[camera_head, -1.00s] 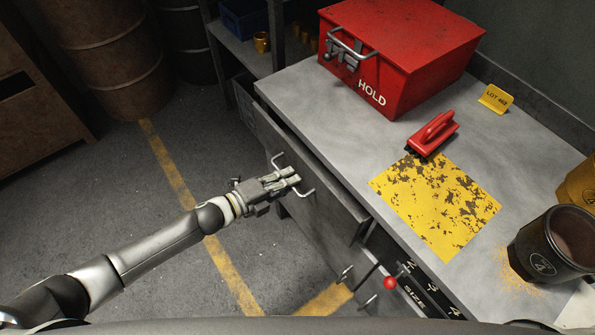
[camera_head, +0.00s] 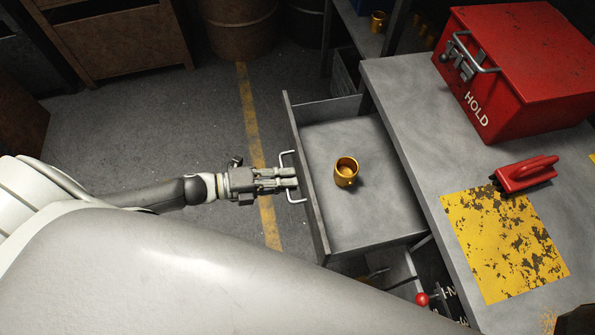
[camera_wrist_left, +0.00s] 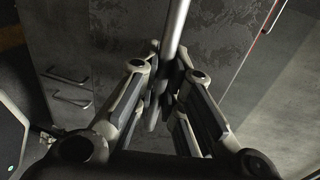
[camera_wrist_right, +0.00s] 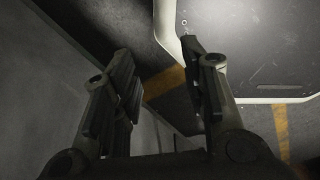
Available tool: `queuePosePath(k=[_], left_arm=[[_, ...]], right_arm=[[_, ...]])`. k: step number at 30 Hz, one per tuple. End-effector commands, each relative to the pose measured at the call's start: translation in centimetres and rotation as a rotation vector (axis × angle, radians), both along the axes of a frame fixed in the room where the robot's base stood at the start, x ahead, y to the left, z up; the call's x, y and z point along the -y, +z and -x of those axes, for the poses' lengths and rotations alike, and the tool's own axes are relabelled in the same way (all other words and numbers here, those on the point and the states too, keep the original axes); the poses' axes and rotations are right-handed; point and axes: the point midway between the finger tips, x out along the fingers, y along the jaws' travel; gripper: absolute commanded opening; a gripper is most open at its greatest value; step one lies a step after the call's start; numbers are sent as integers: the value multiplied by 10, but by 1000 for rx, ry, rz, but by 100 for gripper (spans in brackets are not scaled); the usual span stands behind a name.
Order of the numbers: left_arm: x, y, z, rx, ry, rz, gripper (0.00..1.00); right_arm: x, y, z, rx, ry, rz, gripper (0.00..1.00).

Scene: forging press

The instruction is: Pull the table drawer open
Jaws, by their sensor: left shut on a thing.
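The table drawer (camera_head: 358,217) is pulled well out to the left of the table, with its grey floor showing. A brass cup-like part (camera_head: 346,171) stands inside it, near the middle. My left gripper (camera_head: 292,178) is shut on the drawer's bar handle (camera_head: 287,160), at the drawer's front. In the left wrist view the handle bar (camera_wrist_left: 173,35) runs between the fingers. My right gripper (camera_wrist_right: 158,88) shows only in the right wrist view, with its fingers apart and nothing between them.
On the table top (camera_head: 415,130) are a red HOLD box (camera_head: 520,70), a red-handled brush (camera_head: 526,173) and a worn yellow sheet (camera_head: 503,245). A lever with a red knob (camera_head: 422,299) is below the drawer. The floor left of the drawer is clear.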

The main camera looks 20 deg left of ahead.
Motion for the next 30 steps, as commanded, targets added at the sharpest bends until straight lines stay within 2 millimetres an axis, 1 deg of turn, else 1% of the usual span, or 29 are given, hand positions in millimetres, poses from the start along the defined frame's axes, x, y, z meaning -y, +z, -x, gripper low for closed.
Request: queuePosePath(k=[4, 13, 14, 18, 30], left_arm=[[-3, 0, 2, -1, 0, -1, 0], [-3, 0, 2, 0, 1, 0, 0], [-3, 0, 2, 0, 1, 0, 13], [-3, 0, 2, 0, 1, 0, 31], [-3, 0, 2, 0, 0, 0, 32]], right_arm=[[0, 0, 0, 0, 0, 0, 40], [0, 0, 0, 0, 0, 0, 40], [0, 0, 0, 0, 0, 0, 40], [0, 0, 0, 0, 0, 0, 40], [-1, 0, -1, 2, 0, -1, 40]])
